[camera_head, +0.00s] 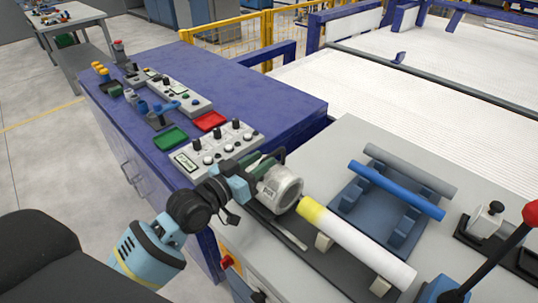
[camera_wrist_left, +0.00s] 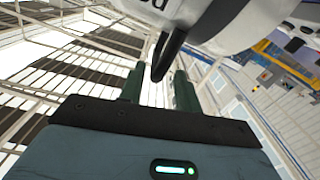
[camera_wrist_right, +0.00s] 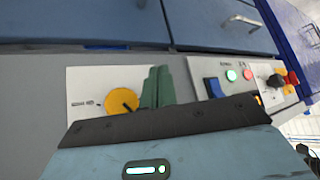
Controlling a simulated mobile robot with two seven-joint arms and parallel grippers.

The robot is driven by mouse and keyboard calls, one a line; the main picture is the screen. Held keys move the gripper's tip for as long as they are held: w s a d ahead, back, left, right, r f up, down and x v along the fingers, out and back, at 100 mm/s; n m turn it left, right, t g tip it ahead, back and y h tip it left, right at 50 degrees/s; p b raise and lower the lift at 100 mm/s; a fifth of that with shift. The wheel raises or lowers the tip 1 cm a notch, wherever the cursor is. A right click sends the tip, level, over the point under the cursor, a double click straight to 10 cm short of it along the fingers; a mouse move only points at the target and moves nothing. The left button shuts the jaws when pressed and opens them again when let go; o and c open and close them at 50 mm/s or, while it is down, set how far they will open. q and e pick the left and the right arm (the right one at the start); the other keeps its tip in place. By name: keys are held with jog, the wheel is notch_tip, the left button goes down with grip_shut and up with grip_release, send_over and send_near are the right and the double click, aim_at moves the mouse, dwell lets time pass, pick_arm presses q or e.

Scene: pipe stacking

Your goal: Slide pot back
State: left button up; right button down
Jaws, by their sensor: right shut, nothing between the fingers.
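The pot (camera_head: 283,188) is a pale grey, rounded metal body with dark lettering, at the left end of the grey bench in the head view. Its pale underside (camera_wrist_left: 205,20) and a black curved handle (camera_wrist_left: 172,48) fill the top of the left wrist view. My left gripper (camera_wrist_left: 158,84) has its two dark green fingers apart, with the handle's lower end between them; a gap shows on the handle's left, and firm contact cannot be made out. My right gripper (camera_wrist_right: 156,86) is shut and empty, in front of a control panel with a yellow knob (camera_wrist_right: 121,102).
A white pipe with a yellow end (camera_head: 355,243) lies right of the pot on supports. A blue pipe (camera_head: 396,190) and a grey pipe (camera_head: 411,171) lie on a blue rack. A red-knobbed lever (camera_head: 531,212) stands at right. A control box (camera_head: 217,146) sits on the blue cabinet behind.

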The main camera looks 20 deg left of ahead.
pick_arm(q)
jog(key=shift+v, duration=1.75)
pick_arm(e)
jog(key=shift+s+f, duration=0.15)
jog(key=shift+f, duration=0.05)
pick_arm(q)
jog(key=shift+s, duration=0.1)
